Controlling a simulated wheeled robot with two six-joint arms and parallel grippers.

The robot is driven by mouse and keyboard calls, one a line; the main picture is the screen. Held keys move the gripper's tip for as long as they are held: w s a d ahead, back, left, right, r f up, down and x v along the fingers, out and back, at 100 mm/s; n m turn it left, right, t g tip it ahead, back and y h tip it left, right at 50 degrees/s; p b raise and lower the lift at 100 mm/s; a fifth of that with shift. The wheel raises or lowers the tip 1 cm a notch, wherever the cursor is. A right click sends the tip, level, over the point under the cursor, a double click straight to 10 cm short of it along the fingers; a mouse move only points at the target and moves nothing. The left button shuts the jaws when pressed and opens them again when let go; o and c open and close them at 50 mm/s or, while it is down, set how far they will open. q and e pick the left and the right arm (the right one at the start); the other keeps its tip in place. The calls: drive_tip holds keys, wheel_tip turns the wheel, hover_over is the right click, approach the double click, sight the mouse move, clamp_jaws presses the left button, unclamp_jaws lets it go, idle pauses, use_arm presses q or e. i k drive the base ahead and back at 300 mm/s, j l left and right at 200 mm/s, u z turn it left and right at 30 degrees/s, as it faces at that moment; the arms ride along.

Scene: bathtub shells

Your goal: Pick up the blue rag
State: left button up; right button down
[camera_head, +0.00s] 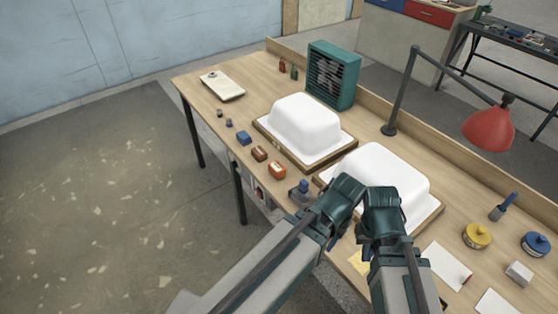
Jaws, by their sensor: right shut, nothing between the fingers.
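A small blue block-like item (243,138) lies on the wooden workbench (215,140), near its left edge. It is the closest match to a blue rag, but it is too small to tell if it is cloth. My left gripper (346,190) is in front of the near white tub shell (385,168), well to the right of the blue item. Its fingers are not clear enough to tell open or shut. My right gripper (381,198) is beside it, shut and empty, also over the near shell. Both grippers hide part of that shell.
A far white tub shell (304,122) stands on a wooden board. A brown block (259,153) and an orange-brown block (277,170) lie near the blue item. A green heater-like box (333,74), a red lamp (488,128) and yellow (477,236) and blue (535,244) tins stand around.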

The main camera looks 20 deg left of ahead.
sight(243, 138)
drive_tip(key=i+j, duration=0.15)
drive_tip(key=j, duration=0.25)
drive_tip(key=i+j, duration=0.15)
drive_tip(key=j, duration=0.3)
drive_tip(key=i+j, duration=0.15)
drive_tip(key=j, duration=0.25)
drive_tip(key=i+j+u, duration=0.1)
drive_tip(key=j, duration=0.3)
drive_tip(key=i+j, duration=0.2)
drive_tip(key=j, duration=0.2)
drive_tip(key=i+j, duration=0.2)
drive_tip(key=j, duration=0.2)
